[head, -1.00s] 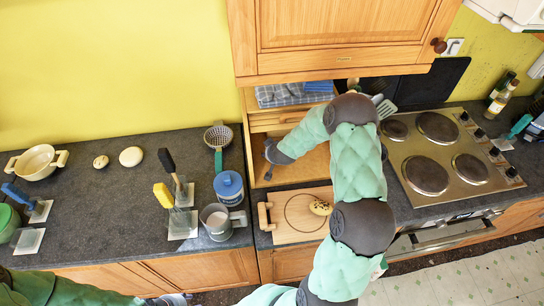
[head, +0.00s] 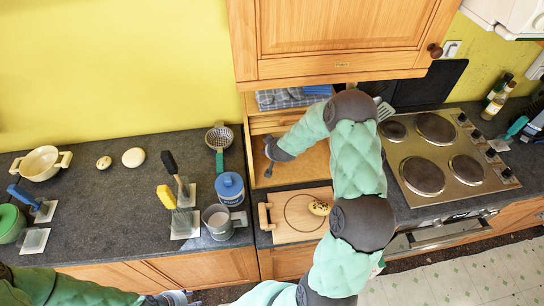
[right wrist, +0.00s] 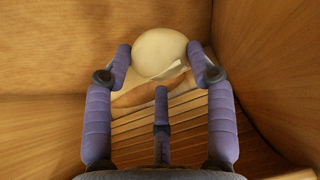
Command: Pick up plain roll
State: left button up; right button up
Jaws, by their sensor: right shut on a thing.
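In the right wrist view, a smooth, pale, rounded plain roll (right wrist: 160,52) lies between the fingers of my right gripper (right wrist: 160,62). The fingers are shut on its left and right sides. In the head view, my right gripper (head: 269,158) reaches into an open wooden compartment (head: 309,164), and the roll it holds cannot be made out there. My left gripper (head: 178,298) is at the bottom edge of the head view, too cut off to show whether it is open or shut.
Wooden walls and a slatted floor (right wrist: 190,125) surround my right gripper. A brownish item (right wrist: 140,95) lies beneath the roll. Two pale round items (head: 133,157) lie on the left counter. A stove (head: 450,195) stands right.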

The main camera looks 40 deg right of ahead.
jog(key=shift+r+p, duration=1.8)
jog(key=shift+r, duration=0.15)
jog(key=shift+s+a, duration=0.2)
jog(key=shift+s, duration=0.3)
jog(key=s+a+r, duration=0.1)
jog(key=s+a, duration=0.2)
jog(key=s, duration=0.4)
jog(key=s+a+r+b, duration=0.1)
jog(key=s+a, duration=0.2)
jog(key=s, duration=0.3)
jog(key=shift+s, duration=0.35)
